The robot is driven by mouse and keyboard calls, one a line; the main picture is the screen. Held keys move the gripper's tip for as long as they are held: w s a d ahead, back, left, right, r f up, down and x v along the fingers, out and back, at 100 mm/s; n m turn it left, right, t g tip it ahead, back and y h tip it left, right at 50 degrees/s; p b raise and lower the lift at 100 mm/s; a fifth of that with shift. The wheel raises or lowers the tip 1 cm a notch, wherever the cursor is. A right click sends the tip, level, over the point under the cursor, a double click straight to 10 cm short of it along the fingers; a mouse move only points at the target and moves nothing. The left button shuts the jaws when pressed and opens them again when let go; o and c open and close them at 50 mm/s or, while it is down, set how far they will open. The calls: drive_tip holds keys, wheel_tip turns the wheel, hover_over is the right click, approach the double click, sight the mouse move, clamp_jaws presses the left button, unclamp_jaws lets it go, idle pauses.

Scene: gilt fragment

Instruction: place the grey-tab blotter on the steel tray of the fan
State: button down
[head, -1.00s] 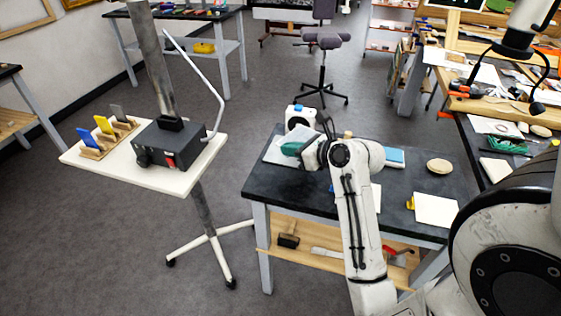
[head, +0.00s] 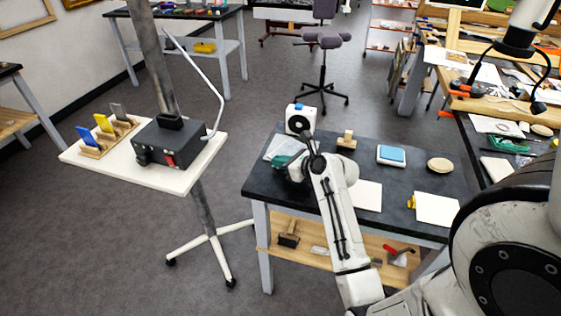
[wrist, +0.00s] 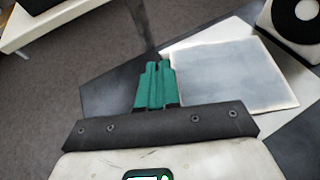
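The fan (head: 299,117) is a white box with a dark round face and a blue top, at the table's far left corner; it also shows in the wrist view (wrist: 292,22). A flat pale grey square with whitish edges, seemingly the steel tray (wrist: 235,75), lies before it; it shows in the head view (head: 276,143). My gripper (wrist: 159,66) has teal fingers close together, nothing visible between them, beside the tray's left edge. A white sheet (head: 368,196) lies partly behind my arm; I see no grey tab, so I cannot tell whether it is the blotter.
A white sheet with a yellow tab (head: 437,208) lies at the table's right. A wooden block (head: 346,141), a blue-topped pad (head: 391,155) and a round tan disc (head: 440,165) stand along the back. A white cart (head: 175,178) with blue, yellow and grey cards stands left.

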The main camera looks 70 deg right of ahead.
drive_tip(key=c, duration=1.3)
unclamp_jaws()
drive_tip(key=shift+f, duration=0.1)
drive_tip(key=shift+c, duration=0.2)
drive_tip(key=v, duration=1.2)
